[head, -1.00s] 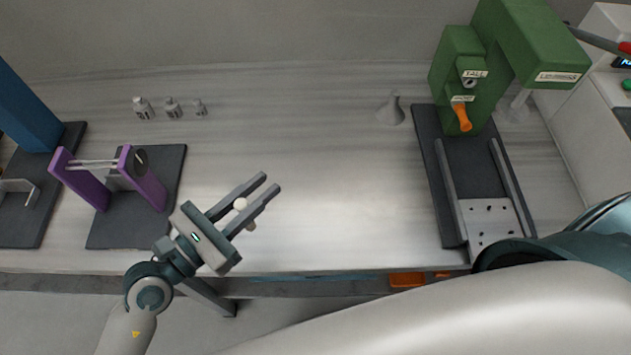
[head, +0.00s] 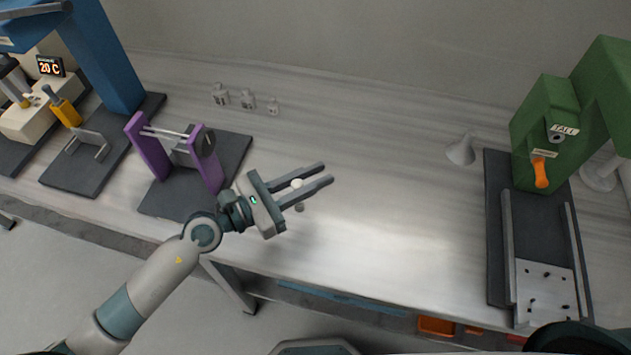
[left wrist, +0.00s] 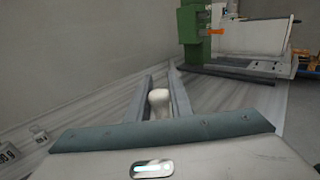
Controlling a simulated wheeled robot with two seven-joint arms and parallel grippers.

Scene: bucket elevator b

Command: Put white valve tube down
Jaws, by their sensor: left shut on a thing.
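My left gripper (head: 306,181) is shut on the white valve tube (head: 297,184), a small white piece between its two long grey fingers. In the left wrist view the tube's rounded white top (left wrist: 159,97) shows between the fingers. The gripper is above the steel table (head: 380,230), near its front edge, right of the purple stand. A small grey piece shows just below the fingers; I cannot tell whether it is the tube's lower end or whether it touches the table. My right gripper is not in view.
A purple stand (head: 150,147) on a dark mat is left of the gripper. Several small labelled weights (head: 247,99) stand behind. A grey cone (head: 461,150) stands by the green press (head: 545,120) on the right. The table between gripper and press is clear.

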